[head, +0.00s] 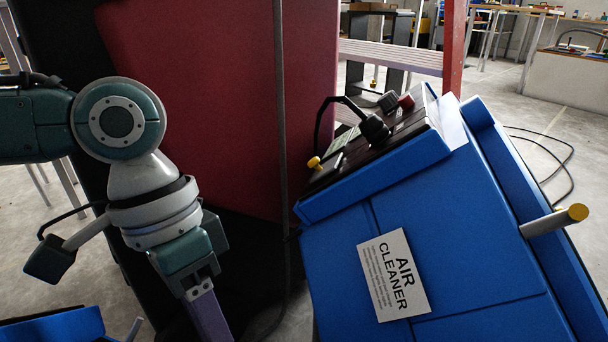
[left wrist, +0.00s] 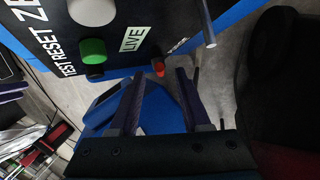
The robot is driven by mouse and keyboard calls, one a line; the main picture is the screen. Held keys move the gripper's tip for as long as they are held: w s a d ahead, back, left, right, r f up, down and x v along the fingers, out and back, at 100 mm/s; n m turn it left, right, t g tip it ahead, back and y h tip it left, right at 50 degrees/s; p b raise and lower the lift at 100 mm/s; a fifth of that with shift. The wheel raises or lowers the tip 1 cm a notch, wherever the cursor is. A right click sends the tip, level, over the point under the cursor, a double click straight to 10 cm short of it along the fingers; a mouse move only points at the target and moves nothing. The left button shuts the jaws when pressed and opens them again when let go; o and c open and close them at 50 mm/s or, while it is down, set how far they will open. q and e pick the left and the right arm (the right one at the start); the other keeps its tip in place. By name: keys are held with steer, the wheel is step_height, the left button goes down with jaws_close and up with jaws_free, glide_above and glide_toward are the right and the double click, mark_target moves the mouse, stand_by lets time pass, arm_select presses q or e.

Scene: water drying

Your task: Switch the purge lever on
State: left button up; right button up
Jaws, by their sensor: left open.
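No label reading purge is legible, so I cannot tell for sure which part is the purge lever. The blue air cleaner (head: 470,230) carries a grey lever with a yellow tip (head: 555,220) on its right side. In the left wrist view a dark panel (left wrist: 120,15) has a small red-tipped part (left wrist: 158,68) at its edge, just beyond and between my fingertips; contact is not visible. My left gripper (left wrist: 160,82) is open and empty, pointing down in the head view (head: 208,312), where its fingertips are cut off. My right gripper is out of view.
The wrist view's panel also has a green button (left wrist: 93,50), a white knob (left wrist: 92,10), a LIVE label (left wrist: 133,38) and a metal rod (left wrist: 208,28). A large red panel (head: 210,110) stands behind my left arm. Another blue unit (head: 55,328) sits at lower left.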

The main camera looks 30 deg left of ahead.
arm_select(q)
steer(key=b+x, duration=0.1)
steer(key=x, duration=0.2)
steer(key=shift+f, duration=0.2)
steer(key=shift+r, duration=0.1)
steer(key=shift+c, duration=0.4)
jaws_close()
